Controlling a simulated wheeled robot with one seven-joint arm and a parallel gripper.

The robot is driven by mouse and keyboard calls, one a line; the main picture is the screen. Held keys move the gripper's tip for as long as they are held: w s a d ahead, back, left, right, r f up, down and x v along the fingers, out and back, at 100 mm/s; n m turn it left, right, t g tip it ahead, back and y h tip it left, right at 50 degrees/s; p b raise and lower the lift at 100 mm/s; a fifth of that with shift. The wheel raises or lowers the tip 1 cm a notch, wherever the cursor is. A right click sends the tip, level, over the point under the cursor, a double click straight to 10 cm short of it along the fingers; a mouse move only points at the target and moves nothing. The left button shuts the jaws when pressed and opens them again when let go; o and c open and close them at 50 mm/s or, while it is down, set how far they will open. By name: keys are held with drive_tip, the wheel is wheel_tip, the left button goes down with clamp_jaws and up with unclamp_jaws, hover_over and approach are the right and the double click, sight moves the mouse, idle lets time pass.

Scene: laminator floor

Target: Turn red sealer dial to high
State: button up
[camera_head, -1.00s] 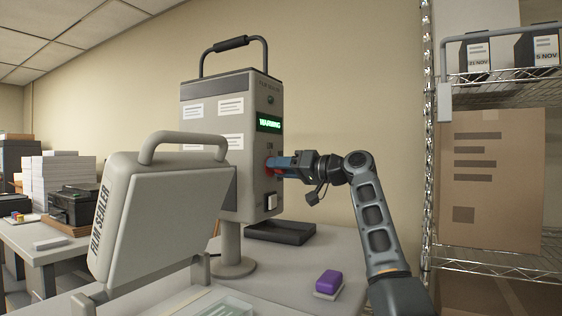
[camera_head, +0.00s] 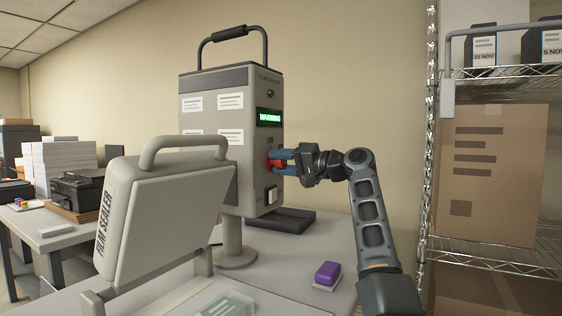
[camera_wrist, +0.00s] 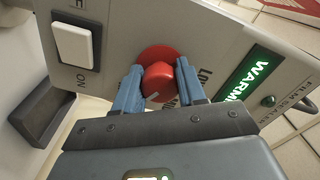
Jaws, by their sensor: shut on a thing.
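The film sealer (camera_head: 215,150) is a grey upright box on a post, with a lit green display (camera_head: 269,118) that appears to read "WARMING" on its right-hand face. The red dial (camera_head: 273,160) is below the display. My gripper (camera_head: 282,161) reaches it from the right. In the wrist view, the blue fingers of my gripper (camera_wrist: 158,90) are shut on the raised red knob of the dial (camera_wrist: 157,80), one on each side. Part of the printed level labels (camera_wrist: 200,78) shows beside the dial; the fingers hide the rest, so I cannot tell its setting.
A white rocker switch (camera_wrist: 76,43) marked ON is beside the dial. A raised grey lid (camera_head: 165,210) stands in front. A purple block (camera_head: 327,272) and a black tray (camera_head: 282,220) are on the table. A wire shelf (camera_head: 500,252) with a cardboard box (camera_head: 488,180) is at right.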

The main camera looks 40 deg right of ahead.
drive_tip(key=shift+d, duration=0.1)
drive_tip(key=o, duration=1)
drive_tip(key=shift+o, duration=0.2)
drive_tip(key=b+v, duration=0.2)
drive_tip(key=v, duration=0.5)
drive_tip(key=shift+s, duration=0.35)
drive_tip(key=shift+s+d, duration=0.1)
drive_tip(key=shift+d, duration=0.05)
